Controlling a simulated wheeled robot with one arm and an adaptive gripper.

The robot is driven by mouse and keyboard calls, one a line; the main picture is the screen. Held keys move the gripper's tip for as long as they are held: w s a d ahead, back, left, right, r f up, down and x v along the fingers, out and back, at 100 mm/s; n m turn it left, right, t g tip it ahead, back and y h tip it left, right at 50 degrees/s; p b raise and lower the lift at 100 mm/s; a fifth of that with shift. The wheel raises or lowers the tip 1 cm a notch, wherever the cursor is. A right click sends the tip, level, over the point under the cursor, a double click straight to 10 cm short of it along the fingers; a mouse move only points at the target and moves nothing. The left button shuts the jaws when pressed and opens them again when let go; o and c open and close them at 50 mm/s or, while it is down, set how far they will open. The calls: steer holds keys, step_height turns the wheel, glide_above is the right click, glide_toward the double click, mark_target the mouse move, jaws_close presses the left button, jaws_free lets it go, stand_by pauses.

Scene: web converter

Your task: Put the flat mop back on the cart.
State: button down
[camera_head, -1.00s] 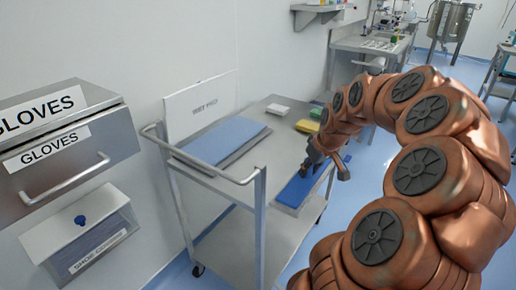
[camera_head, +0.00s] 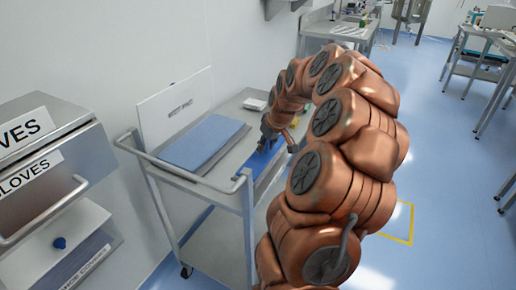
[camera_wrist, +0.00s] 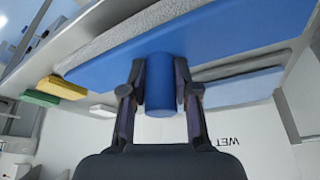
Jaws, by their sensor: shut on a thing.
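The flat mop shows in the wrist view as a long blue plate (camera_wrist: 225,38) with a grey pad and a short blue cylinder (camera_wrist: 160,85). My gripper (camera_wrist: 160,98) is shut on that cylinder, one finger on each side. In the head view my gripper (camera_head: 278,135) is over the right part of the cart's top, and part of the blue mop (camera_head: 258,162) shows below it. The steel cart (camera_head: 205,177) stands against the wall. My arm hides part of the mop and the cart's right side. I cannot tell whether the mop touches the cart.
A blue pad on a grey one (camera_head: 205,140) lies on the cart's left part, beside a white labelled panel (camera_head: 172,108). A white block (camera_head: 255,104) is at the back. Yellow (camera_wrist: 62,87) and green (camera_wrist: 40,98) blocks show in the wrist view. A glove dispenser (camera_head: 50,160) stands at left.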

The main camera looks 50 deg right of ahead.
mark_target(267, 155)
steer(key=w, duration=0.3)
steer(key=shift+w+a+f, duration=0.1)
steer(key=shift+w+f, duration=0.1)
steer(key=shift+w, duration=0.05)
steer(key=shift+f+p, duration=0.7)
steer(key=shift+f, duration=1.05)
steer(key=shift+f, duration=0.2)
steer(key=c, duration=0.9)
jaws_free()
steer(key=shift+o, duration=0.2)
steer(key=shift+r, duration=0.15)
steer(key=shift+r, duration=0.2)
steer(key=b+v, duration=0.2)
steer(key=v, duration=0.9)
steer(key=shift+s+r, duration=0.15)
steer(key=shift+r, duration=0.2)
